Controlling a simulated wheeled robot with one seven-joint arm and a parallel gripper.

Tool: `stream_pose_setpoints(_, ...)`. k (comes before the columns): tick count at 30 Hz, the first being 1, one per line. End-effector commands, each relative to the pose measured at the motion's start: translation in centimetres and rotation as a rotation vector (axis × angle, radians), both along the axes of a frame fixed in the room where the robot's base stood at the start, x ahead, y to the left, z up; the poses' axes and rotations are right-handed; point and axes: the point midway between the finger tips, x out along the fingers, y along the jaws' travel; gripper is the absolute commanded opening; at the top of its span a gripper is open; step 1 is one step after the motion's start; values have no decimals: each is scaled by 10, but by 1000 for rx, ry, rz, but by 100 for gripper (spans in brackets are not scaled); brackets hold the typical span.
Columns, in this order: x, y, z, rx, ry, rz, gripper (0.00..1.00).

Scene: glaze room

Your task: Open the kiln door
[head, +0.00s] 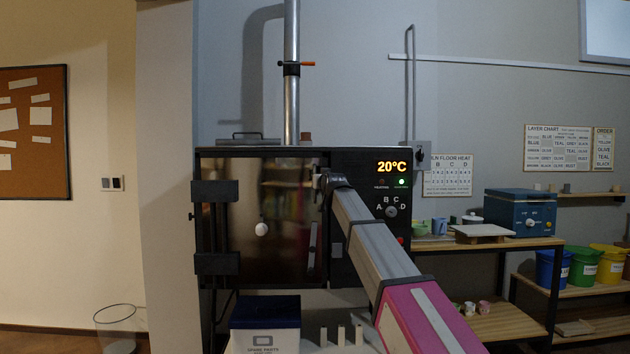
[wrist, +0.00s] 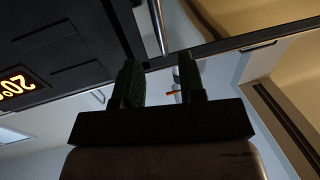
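The kiln door (head: 285,200) is a dark, glossy panel, closed flush on the kiln front, with two black hinges at its left edge and a round white knob-like piece (head: 261,229). A pale vertical strip (head: 312,245) shows near its right edge; I cannot tell if it is handle or reflection. A shiny metal bar (wrist: 155,25) lies beyond the gap, against the kiln front.
The control panel (head: 391,205) right of the door reads 20°C with a green light. A flue pipe (head: 291,100) rises from the kiln top. A box with a dark blue lid (head: 265,312) stands below the door. A shelf table (head: 490,243) stands at right.

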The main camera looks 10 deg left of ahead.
Motion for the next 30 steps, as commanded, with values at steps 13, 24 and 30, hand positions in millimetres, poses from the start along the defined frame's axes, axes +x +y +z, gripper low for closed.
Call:
stream_pose_setpoints(13, 67, 30, 0, -1, 2, 0, 37)
stream_pose_setpoints(24, 92, 42, -1, -1, 2, 0, 37)
stream_pose_setpoints(30, 92, 41, -1, -1, 2, 0, 27)
